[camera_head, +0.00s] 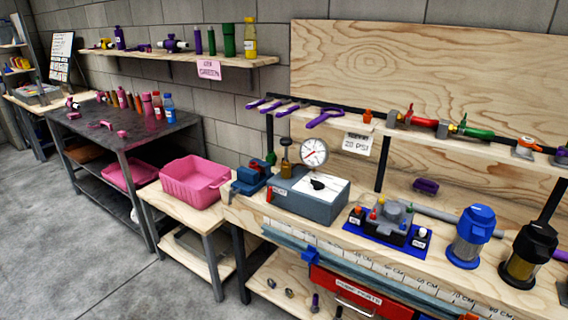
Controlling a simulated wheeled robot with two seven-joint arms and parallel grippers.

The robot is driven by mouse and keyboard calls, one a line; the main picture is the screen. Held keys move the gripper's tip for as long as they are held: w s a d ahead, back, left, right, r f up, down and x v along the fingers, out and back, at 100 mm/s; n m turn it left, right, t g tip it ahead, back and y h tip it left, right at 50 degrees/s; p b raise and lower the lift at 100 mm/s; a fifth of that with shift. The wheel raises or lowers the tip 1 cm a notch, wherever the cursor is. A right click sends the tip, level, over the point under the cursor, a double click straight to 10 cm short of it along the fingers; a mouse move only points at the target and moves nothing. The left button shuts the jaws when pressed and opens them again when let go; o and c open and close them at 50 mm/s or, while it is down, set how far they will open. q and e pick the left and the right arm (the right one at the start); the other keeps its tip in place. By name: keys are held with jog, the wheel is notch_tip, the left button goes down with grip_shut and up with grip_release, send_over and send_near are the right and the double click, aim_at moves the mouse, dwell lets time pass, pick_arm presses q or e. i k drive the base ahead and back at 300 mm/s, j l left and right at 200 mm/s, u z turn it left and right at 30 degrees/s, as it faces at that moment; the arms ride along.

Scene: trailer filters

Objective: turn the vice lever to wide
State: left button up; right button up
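A small blue vice-like tool (250,178) with a dark red part sits at the left end of the wooden workbench (256,214). Its lever is too small to make out, and I cannot tell its setting. To its right is a grey box (310,200) with a white dial plate and a black pointer knob (318,185) on top. Neither of my grippers is in view.
A round gauge (314,151) stands behind the grey box. A pink bin (192,182) is on the lower side table. Right along the bench are a blue mat with fittings (388,226), a blue-capped filter (470,238) and a black-capped filter (529,254). Floor at left is clear.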

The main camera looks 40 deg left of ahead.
aim_at(232, 193)
jog(key=j+z, duration=0.1)
jog(key=j, duration=1.6)
jog(key=j+z, duration=0.15)
jog(key=j, duration=0.7)
jog(key=k+j+z, duration=0.1)
jog(key=j, duration=0.75)
jog(key=k+j, duration=0.15)
jog(key=j, duration=0.7)
jog(key=i+z, duration=0.05)
